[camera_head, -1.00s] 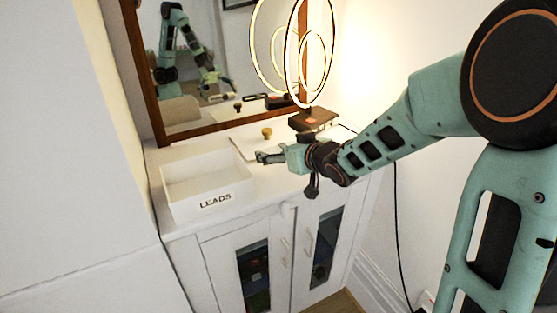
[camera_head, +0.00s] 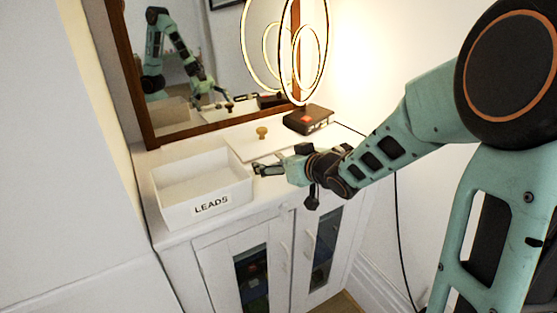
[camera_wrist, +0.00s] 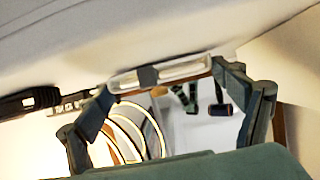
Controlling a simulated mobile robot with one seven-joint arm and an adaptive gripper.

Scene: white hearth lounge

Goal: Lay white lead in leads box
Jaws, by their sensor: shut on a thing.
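The leads box (camera_head: 211,207) is a white open-topped box marked "LEADS" at the left of the white cabinet top. Its visible floor looks empty. My gripper (camera_head: 262,170) is just right of the box, near its right wall. In the wrist view my gripper (camera_wrist: 165,85) is shut on the white lead (camera_wrist: 183,68), a flat white bundle with a grey band around it, spanning between the two fingertips. In the head view the lead is too small to make out clearly, and whether it touches the cabinet top cannot be told.
A white lid-like board (camera_head: 245,147) with a wooden knob (camera_head: 262,132) lies behind my gripper. A dark box with a red label (camera_head: 307,120) stands under a lit ring lamp (camera_head: 325,50). A wood-framed mirror (camera_head: 140,100) stands at the back.

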